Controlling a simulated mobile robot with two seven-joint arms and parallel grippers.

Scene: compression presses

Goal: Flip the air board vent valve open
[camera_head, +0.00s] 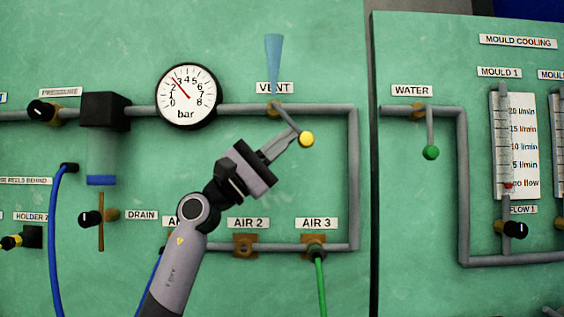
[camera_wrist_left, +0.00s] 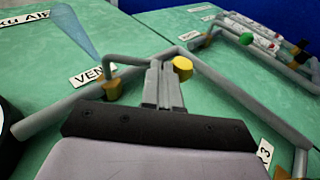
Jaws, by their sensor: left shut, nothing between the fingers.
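The vent valve (camera_head: 274,108) sits on the upper grey pipe of the air board, under the VENT label (camera_head: 275,88). Its grey lever slants down to the right and ends in a yellow knob (camera_head: 306,139). A translucent blue cone stands above the valve. My left gripper (camera_head: 291,137) is shut and empty, its fingertips close beside the lever just left of the knob. In the left wrist view the shut fingers (camera_wrist_left: 163,75) lie between the valve body (camera_wrist_left: 113,90) and the yellow knob (camera_wrist_left: 182,68). Whether they touch the lever I cannot tell. My right gripper is not in view.
A pressure gauge (camera_head: 187,97) hangs left of the valve, its needle between 2 and 3. The AIR 2 outlet (camera_head: 245,246) and AIR 3 outlet (camera_head: 316,249) lie below. The water valve's green knob (camera_head: 431,152) is on the board at the right. Bare green board surrounds the knob.

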